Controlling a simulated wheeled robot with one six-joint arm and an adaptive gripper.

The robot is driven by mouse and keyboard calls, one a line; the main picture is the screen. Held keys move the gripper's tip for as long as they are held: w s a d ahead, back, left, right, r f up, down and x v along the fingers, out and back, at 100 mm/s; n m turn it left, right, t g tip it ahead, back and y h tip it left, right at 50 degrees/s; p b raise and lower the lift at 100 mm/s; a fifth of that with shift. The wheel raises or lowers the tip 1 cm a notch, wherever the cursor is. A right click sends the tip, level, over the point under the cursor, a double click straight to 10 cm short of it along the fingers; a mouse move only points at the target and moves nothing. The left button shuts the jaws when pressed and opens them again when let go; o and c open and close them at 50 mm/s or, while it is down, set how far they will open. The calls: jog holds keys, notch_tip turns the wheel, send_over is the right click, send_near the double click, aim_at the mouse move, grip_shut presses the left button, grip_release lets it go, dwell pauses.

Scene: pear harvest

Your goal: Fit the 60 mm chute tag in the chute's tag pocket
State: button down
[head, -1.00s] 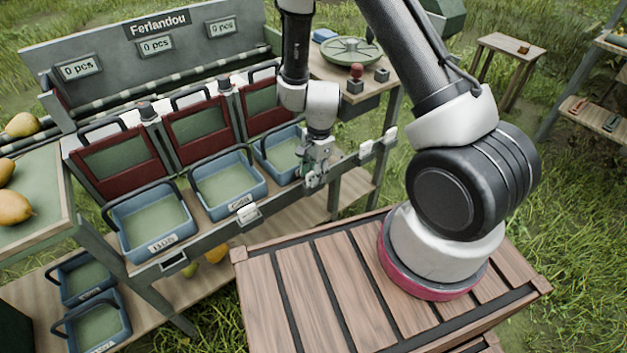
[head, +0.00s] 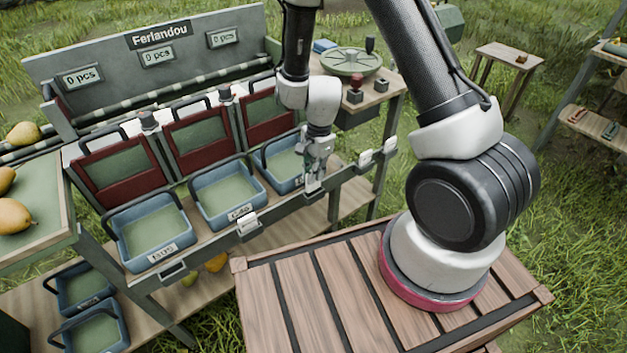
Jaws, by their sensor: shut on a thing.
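My gripper (head: 314,182) points down at the front rail of the stand, just in front of the right-hand blue crate (head: 283,181). It is shut on a small pale piece, which I take to be the chute tag; the fingers hide most of it and its size cannot be read. The pocket behind the fingers is hidden, so I cannot tell whether the tag is in it. An empty-looking pocket (head: 173,272) sits on the rail at the left. A white tag (head: 248,224) sits on the rail below the middle blue crate (head: 228,207).
Two white pieces (head: 365,158) are on the rail right of my gripper. Red-framed chute gates (head: 120,172) stand behind the blue crates. Pears lie at far left.

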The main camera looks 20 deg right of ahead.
notch_tip(320, 180, up, 13)
dwell(0.9)
jog(key=shift+s, duration=0.1)
